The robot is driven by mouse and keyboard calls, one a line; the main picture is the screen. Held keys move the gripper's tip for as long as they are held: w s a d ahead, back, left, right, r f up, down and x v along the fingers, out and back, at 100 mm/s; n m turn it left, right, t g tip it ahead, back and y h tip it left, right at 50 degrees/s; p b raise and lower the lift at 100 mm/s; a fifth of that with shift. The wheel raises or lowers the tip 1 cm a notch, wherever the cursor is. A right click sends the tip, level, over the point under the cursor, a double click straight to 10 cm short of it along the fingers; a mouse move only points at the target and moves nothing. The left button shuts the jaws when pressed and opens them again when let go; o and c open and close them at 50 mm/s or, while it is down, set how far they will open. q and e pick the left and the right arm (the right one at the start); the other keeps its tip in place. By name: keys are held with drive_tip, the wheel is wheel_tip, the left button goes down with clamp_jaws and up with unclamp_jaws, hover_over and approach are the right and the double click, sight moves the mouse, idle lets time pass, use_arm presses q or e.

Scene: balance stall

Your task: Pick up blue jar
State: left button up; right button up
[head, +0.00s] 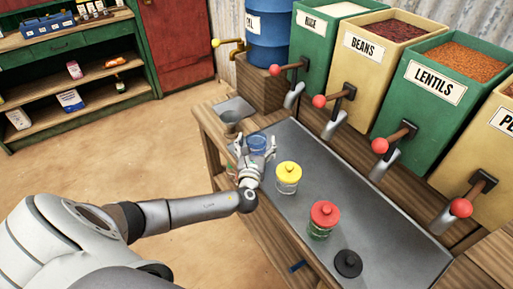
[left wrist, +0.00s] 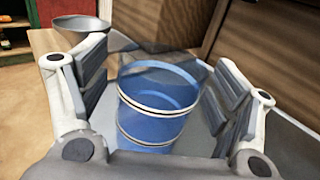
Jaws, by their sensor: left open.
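The blue jar (left wrist: 155,105) stands between the two fingers of my left gripper (left wrist: 160,95) in the left wrist view. It shows an open blue rim, and a gap shows on each side of it. In the head view the blue jar (head: 257,143) is at the far left part of the grey counter top, partly hidden by my left gripper (head: 257,150). The left gripper is open around it. My right gripper is not in view.
A yellow-lidded jar (head: 288,178), a red-lidded jar (head: 323,220) and a black lid (head: 348,263) are on the grey counter (head: 385,235). Bins with red-knobbed levers, including lentils (head: 436,85), line the back.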

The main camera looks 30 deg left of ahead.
use_arm(q)
drive_tip(key=shift+c, duration=0.3)
drive_tip(key=c, duration=1.2)
drive_tip(key=shift+r, duration=0.1)
